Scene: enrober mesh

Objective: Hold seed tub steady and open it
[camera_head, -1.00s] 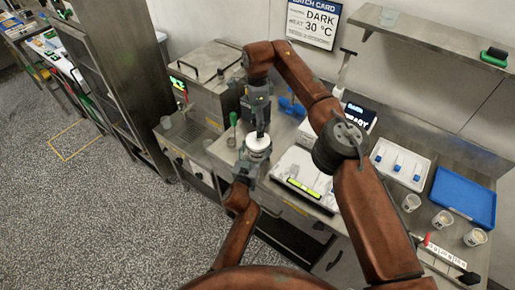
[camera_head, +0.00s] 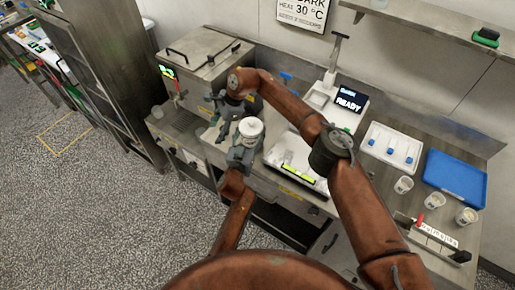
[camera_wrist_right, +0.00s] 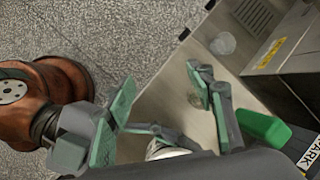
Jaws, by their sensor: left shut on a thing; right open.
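The seed tub (camera_head: 250,130) is a small round white tub with a pale top, upright over the front edge of the steel counter in the head view. I cannot tell whether its lid is on. My left gripper (camera_head: 245,147) is shut around the tub's side from the front. My right gripper (camera_head: 220,122) is open and empty, to the left of the tub and apart from it. In the right wrist view, part of the white tub (camera_wrist_right: 166,150) shows at the bottom, largely hidden by gripper parts.
A steel machine (camera_head: 200,55) stands behind at the left. A white scale (camera_head: 292,155) is right of the tub. Further right are a white tray (camera_head: 391,147), a blue tray (camera_head: 456,178), several small cups (camera_head: 404,184) and a rack (camera_head: 437,236). A display reads READY (camera_head: 350,101).

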